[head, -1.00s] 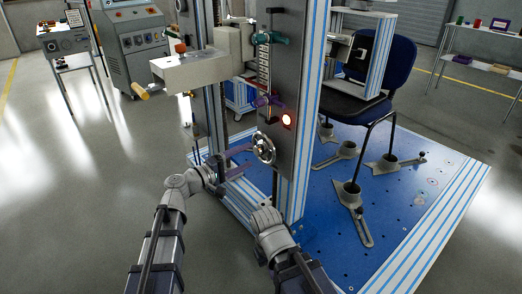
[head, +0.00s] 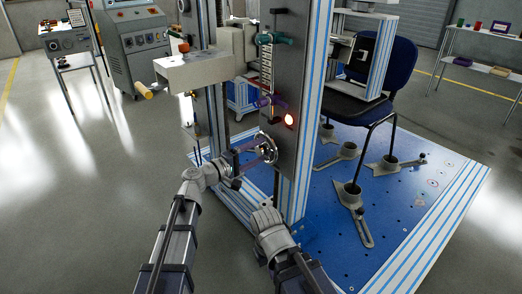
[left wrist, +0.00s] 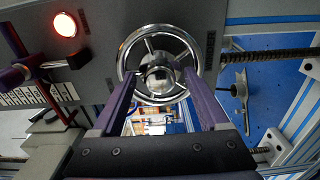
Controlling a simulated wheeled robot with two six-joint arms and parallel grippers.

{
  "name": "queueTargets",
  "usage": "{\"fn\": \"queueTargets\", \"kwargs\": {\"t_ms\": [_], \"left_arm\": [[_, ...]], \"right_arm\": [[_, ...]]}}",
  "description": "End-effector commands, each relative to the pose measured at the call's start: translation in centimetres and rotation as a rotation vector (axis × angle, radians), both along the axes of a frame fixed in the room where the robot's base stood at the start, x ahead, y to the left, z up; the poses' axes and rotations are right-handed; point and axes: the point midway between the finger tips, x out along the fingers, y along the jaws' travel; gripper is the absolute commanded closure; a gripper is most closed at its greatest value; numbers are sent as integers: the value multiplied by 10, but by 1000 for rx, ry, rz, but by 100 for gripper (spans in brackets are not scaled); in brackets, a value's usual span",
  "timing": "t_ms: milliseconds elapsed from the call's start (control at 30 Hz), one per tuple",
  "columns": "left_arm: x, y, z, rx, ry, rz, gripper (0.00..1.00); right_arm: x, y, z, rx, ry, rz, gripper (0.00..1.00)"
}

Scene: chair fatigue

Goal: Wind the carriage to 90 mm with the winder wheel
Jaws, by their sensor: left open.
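The chrome winder wheel (head: 267,148) is on the side of the grey upright column. In the left wrist view, the wheel (left wrist: 146,92) shows face-on with its spokes and round hub. My left gripper (head: 254,154) is open, its purple fingers reaching the wheel. In the left wrist view, the fingers of this gripper (left wrist: 158,80) overlap the wheel's rim on either side of the hub; contact is unclear. A white scale (head: 265,68) is on the column, its figures too small to read. I cannot clearly identify the carriage. My right wrist shows low in the head view, its fingers hidden.
A teal handle (head: 275,39) is higher up. A beige block (head: 188,71) juts out left. A blue chair (head: 388,75) stands on the blue base plate (head: 320,240). The left floor is clear.

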Motion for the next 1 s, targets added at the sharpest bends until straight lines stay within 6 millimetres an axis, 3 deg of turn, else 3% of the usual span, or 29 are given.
{"fn": "queueTargets", "kwargs": {"t_ms": [33,67,600,1000], "left_arm": [[18,-10,5,-16,0,1,22],[17,-10,5,-16,0,1,22],[-20,34,3,-13,1,2,22],[-25,37,2,-47,51,1,22]], "right_arm": [[0,0,2,0,0,0,100],[0,0,2,0,0,0,100],[0,0,1,0,0,0,100],[0,0,1,0,0,0,100]]}}
